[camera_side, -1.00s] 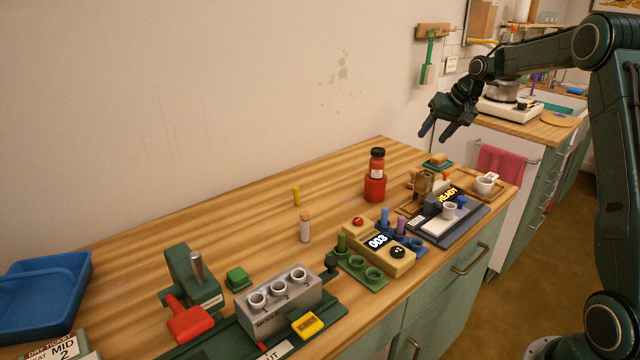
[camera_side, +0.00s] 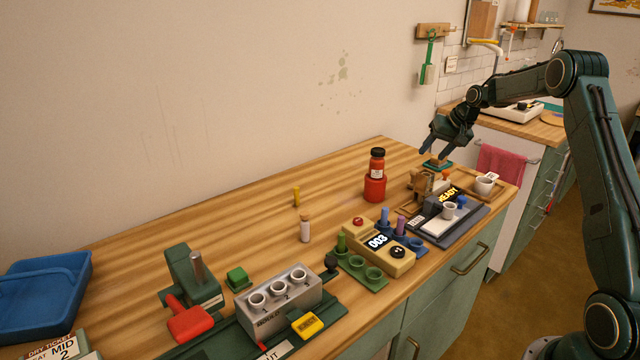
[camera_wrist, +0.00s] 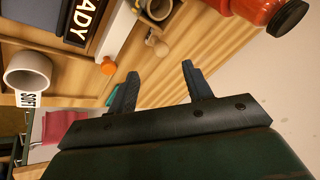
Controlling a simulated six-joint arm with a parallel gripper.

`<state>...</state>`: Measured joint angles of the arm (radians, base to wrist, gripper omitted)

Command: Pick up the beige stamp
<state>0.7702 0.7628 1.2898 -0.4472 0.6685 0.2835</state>
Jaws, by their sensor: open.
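The beige stamp appears to be the small tan block (camera_side: 436,162) on a teal pad (camera_side: 432,167) at the far right end of the table in the side view. My gripper (camera_side: 438,152) is open and empty, its fingers pointing down just above and around the block in that view; I cannot tell the exact gap. In the wrist view my gripper (camera_wrist: 160,70) shows two spread fingers with bare wood between them. A bit of teal pad (camera_wrist: 113,97) shows beside the left finger; the block itself is hidden there.
A red jar with a black lid (camera_side: 376,170) stands to the left. An orange knob (camera_wrist: 108,66) is near the left finger. The wall is behind.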

